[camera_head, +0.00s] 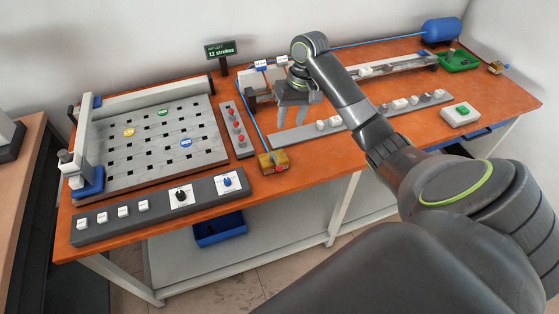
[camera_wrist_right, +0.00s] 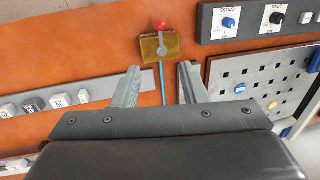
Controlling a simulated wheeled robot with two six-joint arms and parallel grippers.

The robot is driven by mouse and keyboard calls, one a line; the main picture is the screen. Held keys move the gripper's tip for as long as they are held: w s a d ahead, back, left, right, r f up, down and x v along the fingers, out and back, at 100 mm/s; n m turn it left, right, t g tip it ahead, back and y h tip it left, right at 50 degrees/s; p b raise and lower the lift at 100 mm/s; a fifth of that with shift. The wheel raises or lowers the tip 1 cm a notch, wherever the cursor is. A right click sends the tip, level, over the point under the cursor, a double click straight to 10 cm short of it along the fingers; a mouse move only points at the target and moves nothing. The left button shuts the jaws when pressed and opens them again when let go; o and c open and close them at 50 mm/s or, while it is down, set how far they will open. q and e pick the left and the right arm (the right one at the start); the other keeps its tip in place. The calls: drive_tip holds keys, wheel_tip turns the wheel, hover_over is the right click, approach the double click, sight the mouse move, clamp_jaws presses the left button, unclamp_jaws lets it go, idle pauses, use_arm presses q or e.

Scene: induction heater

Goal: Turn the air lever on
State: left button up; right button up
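A brass valve block (camera_head: 273,162) sits near the table's front edge, with a blue hose running back from it. Its air lever shows as a red tip (camera_head: 279,170) at the front. In the right wrist view, the block (camera_wrist_right: 150,46) is beyond my fingertips, and the grey lever ends in a red knob (camera_wrist_right: 160,25) pointing to the picture's top, away from the hose. My right gripper (camera_head: 291,120) is open and empty, pointing down above the table behind the block. Its fingers (camera_wrist_right: 159,70) appear either side of the hose line, apart from the lever. My left gripper is not in view.
A slotted plate (camera_head: 150,150) and a panel with knobs (camera_head: 155,207) lie left of the valve. A strip with red buttons (camera_head: 238,131) stands close by. A grey rail with white blocks (camera_head: 360,118) lies right. A blue tank (camera_head: 442,30) is far right.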

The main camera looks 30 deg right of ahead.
drive_tip(key=b, duration=0.9)
hover_over(278, 165)
drive_tip(key=d, duration=0.2)
wheel_tip(278, 165, down, 12)
drive_tip(key=r, duration=0.1)
drive_tip(key=f, duration=0.2)
drive_tip(key=a+f, duration=0.1)
drive_tip(key=f, duration=0.1)
drive_tip(key=shift+a, duration=0.15)
drive_tip(key=shift+a+f, duration=0.1)
drive_tip(key=shift+f, duration=0.6)
drive_tip(key=shift+c, duration=0.5)
clamp_jaws()
drive_tip(key=shift+p, duration=0.3)
drive_tip(key=shift+r, duration=0.1)
